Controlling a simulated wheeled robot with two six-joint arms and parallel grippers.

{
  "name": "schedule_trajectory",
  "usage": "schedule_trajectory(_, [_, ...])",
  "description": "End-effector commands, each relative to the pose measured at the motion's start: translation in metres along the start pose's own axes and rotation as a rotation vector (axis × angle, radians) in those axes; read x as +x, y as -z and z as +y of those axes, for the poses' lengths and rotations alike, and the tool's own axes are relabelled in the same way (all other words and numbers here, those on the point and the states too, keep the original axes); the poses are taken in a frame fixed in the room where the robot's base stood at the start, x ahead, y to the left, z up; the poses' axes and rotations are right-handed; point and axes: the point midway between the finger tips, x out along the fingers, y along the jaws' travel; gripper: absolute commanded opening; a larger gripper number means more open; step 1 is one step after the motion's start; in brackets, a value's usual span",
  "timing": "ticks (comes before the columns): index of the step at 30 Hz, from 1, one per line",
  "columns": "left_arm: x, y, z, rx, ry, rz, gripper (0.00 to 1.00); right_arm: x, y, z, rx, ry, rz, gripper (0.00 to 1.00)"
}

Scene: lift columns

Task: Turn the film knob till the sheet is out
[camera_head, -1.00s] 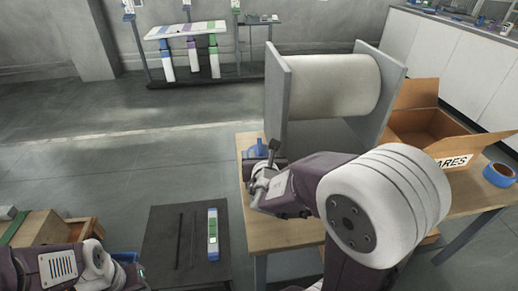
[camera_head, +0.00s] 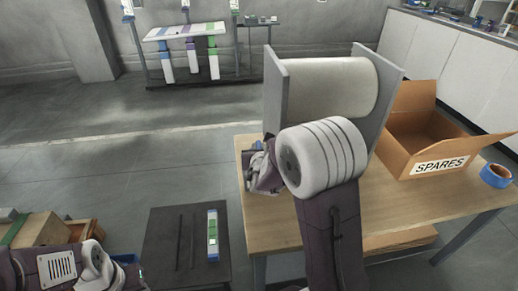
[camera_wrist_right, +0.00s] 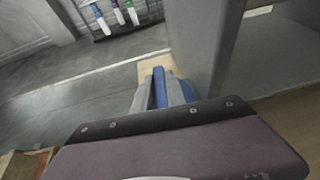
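A large pale film roll (camera_head: 330,88) lies between two grey upright plates on the wooden table. A blue part, apparently the film knob (camera_head: 253,147), sits low at the left plate and is mostly hidden by my right gripper (camera_head: 262,165). In the right wrist view, the blue part (camera_wrist_right: 160,86) shows between and behind the grey fingers of my right gripper (camera_wrist_right: 164,92). I cannot tell whether the fingers press on it. My left gripper (camera_head: 132,272) is low at the left; its fingers are not clear. No loose sheet is visible.
An open cardboard box marked SPARES (camera_head: 440,165) and a blue tape roll (camera_head: 497,176) stand on the table's right. A dark low table (camera_head: 165,262) holds a marked strip (camera_head: 213,236). A rack with coloured strips (camera_head: 187,32) stands at the back.

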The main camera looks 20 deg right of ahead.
Motion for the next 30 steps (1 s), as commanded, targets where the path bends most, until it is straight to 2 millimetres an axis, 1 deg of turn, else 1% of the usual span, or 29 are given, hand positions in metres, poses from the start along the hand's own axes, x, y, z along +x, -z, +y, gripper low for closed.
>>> schedule_trajectory(8, [-0.001, 0.000, 0.000, 0.000, 0.000, 0.000, 0.36, 0.000, 0.000, 0.001, 0.002, 0.007, 0.000, 0.00])
schedule_trajectory(14, [-0.009, 0.001, 0.000, 0.000, 0.000, 0.000, 0.36, -0.001, -0.002, 0.002, 0.027, 0.066, 0.001, 0.00])
schedule_trajectory(20, [-0.025, 0.003, 0.001, 0.000, 0.000, 0.000, 0.36, -0.002, -0.003, 0.003, 0.080, 0.199, 0.002, 0.00])
schedule_trajectory(30, [-0.064, 0.007, 0.001, 0.000, 0.000, 0.000, 0.36, -0.002, -0.005, 0.002, 0.202, 0.499, 0.001, 0.00])
